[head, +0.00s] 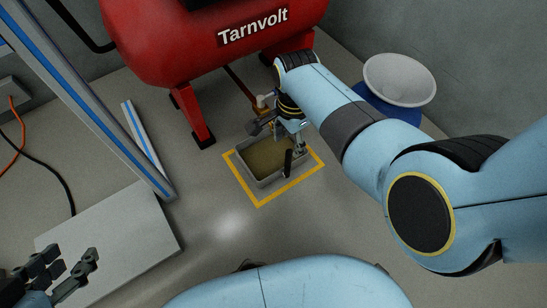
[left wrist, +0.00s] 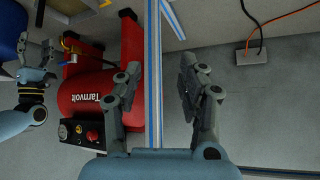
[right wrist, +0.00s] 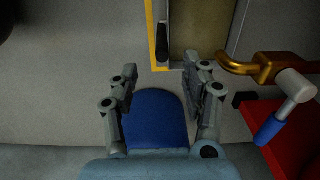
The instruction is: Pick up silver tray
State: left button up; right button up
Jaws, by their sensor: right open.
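The silver tray (head: 262,183) sits on the floor inside a yellow outline, below the red compressor. It holds or is lined with something brownish-yellow. My right gripper (head: 291,138) is over the tray's right end in the head view. In the right wrist view (right wrist: 160,88) its fingers are wide apart and empty, with the tray beyond the tips. My left gripper (head: 68,275) is far from the tray; its fingers are apart and empty in the left wrist view (left wrist: 160,90).
The red compressor (head: 165,45) stands behind the tray. A brass valve (right wrist: 262,66) with a blue-gripped lever is close to my right fingers. A blue-striped metal frame (head: 85,95) stands at left.

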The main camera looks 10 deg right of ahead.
aim_at(289, 151)
notch_tip(289, 151, down, 3)
jog(key=shift+r+b, duration=0.2)
jog(key=shift+b, duration=0.45)
jog(key=shift+f, duration=0.15)
jog(key=shift+d+f+b, duration=0.1)
jog(key=shift+f+b, duration=0.85)
jog(key=shift+w+f+b, duration=0.15)
jog(key=shift+f+b, duration=0.45)
notch_tip(289, 151, down, 2)
jog(key=shift+b, duration=0.8)
pick_arm(q)
jog(key=w+d+r+m+t+h, duration=0.1)
jog(key=w+r+t, duration=0.4)
jog(key=r, duration=0.6)
jog(key=w+d+r+m+t+h, duration=0.2)
jog(key=w+r+t+h, duration=0.1)
jog(key=r+t, duration=0.6)
notch_tip(289, 151, up, 2)
jog(key=shift+w+r+t, duration=0.2)
jog(key=shift+w+t, duration=0.2)
jog(key=shift+w, duration=0.45)
pick_arm(e)
grip_shut()
pick_arm(q)
jog(key=shift+d, duration=0.1)
